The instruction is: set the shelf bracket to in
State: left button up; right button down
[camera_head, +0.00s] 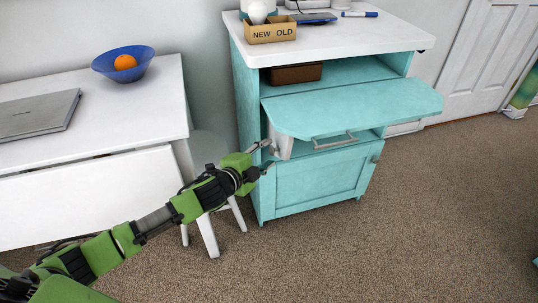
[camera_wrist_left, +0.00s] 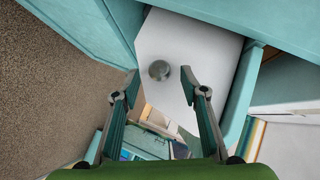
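The shelf bracket (camera_head: 280,143) is a pale panel under the raised teal leaf (camera_head: 352,106) of the cabinet, standing out from the cabinet front at the leaf's left end. In the left wrist view the bracket (camera_wrist_left: 193,45) fills the upper middle, with a round grey knob (camera_wrist_left: 159,70) on its face. My left gripper (camera_head: 268,154) is beside the bracket, on its left. Its fingers are open, and in the left wrist view the knob shows between and just beyond the fingertips (camera_wrist_left: 159,83). I cannot tell whether they touch the bracket. My right gripper is not in view.
The teal cabinet (camera_head: 320,190) has a closed lower door and a drawer handle (camera_head: 334,140) below the leaf. A white desk (camera_head: 100,115) with a laptop (camera_head: 38,115) and a blue bowl (camera_head: 123,62) stands at left. The carpet (camera_head: 430,210) at right is clear.

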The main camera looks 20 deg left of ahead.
pick_arm(q)
jog(key=shift+x, duration=1.1)
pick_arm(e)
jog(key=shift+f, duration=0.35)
pick_arm(q)
grip_shut()
jog(key=shift+d, duration=0.1)
